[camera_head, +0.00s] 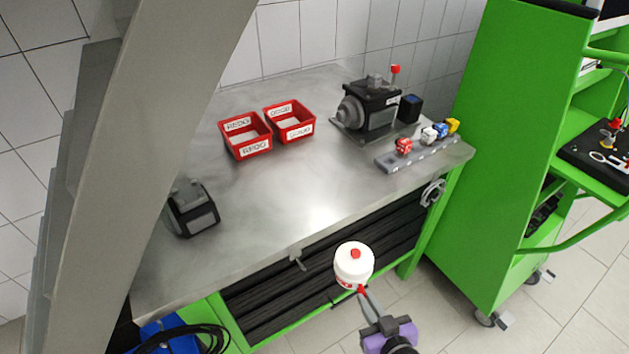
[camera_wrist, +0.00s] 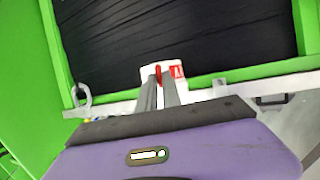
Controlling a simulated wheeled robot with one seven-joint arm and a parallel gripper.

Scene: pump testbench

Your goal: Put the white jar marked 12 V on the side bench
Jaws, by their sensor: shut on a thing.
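A white jar (camera_head: 353,264) with a red knob on its lid and a red and white label shows in the head view, in front of the metal bench (camera_head: 280,195). My gripper (camera_head: 363,294) is shut on it from below in the picture and holds it upright in the air, apart from the bench. In the wrist view the white jar (camera_wrist: 178,70) sits at the tips of my gripper (camera_wrist: 159,85), with a piece of the red label showing. The jar's marking is too small to read.
On the bench stand two red bins (camera_head: 246,135), a dark pump (camera_head: 367,107), a small dark device (camera_head: 191,209) and a grey rail (camera_head: 416,153) with coloured pieces. A green cart (camera_head: 510,130) stands at the right. The middle of the bench top is clear.

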